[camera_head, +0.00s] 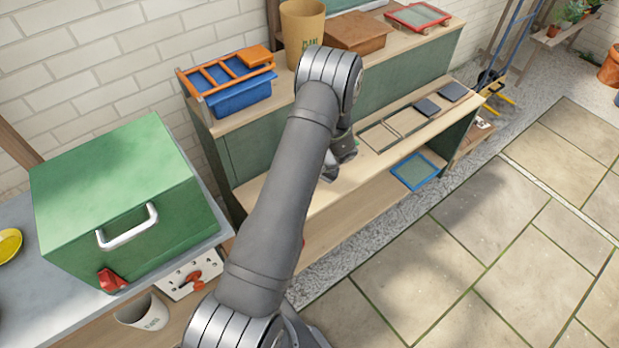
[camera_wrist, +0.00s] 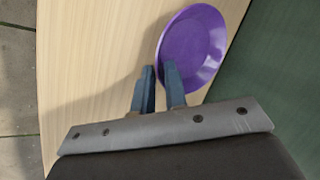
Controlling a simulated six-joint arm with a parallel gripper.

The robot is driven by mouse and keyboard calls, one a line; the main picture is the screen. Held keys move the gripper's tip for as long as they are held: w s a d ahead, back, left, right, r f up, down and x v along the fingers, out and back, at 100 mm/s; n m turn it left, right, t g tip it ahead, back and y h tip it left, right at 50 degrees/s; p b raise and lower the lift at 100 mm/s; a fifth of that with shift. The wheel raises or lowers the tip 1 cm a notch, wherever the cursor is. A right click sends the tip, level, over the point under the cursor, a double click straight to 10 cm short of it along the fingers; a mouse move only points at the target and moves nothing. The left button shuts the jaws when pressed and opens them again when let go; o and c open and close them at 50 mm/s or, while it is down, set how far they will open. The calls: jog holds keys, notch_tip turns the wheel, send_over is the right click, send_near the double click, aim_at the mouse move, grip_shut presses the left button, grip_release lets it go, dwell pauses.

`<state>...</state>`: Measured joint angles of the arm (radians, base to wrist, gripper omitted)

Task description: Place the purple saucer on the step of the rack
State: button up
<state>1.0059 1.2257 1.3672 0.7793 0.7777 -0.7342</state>
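The purple saucer (camera_wrist: 197,42) shows in the wrist view over pale wood, with its right side close to a green panel. My gripper (camera_wrist: 158,72) is at its near left rim. The rim lies between the two blue-grey fingertips, one outside the saucer and one over its inside. The gap is narrow, and I cannot tell whether the fingers press on the rim. In the head view my gripper (camera_head: 337,172) is over the step of the wooden rack (camera_head: 372,138), below its green riser. My arm hides the saucer there.
On the step to the right lie an empty frame (camera_head: 380,136) and dark square tiles (camera_head: 427,107). A blue-framed sieve (camera_head: 414,171) is below. The upper shelf holds a blue tub (camera_head: 240,97) and a tan pot (camera_head: 302,30). A green box (camera_head: 120,195) stands at left.

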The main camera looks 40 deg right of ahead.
jog(key=v, duration=1.2)
jog(key=shift+r, duration=0.2)
jog(key=x, duration=1.2)
jog(key=shift+f, duration=0.1)
notch_tip(320, 180, up, 2)
jog(key=shift+r, duration=0.9)
jog(key=shift+f, duration=0.1)
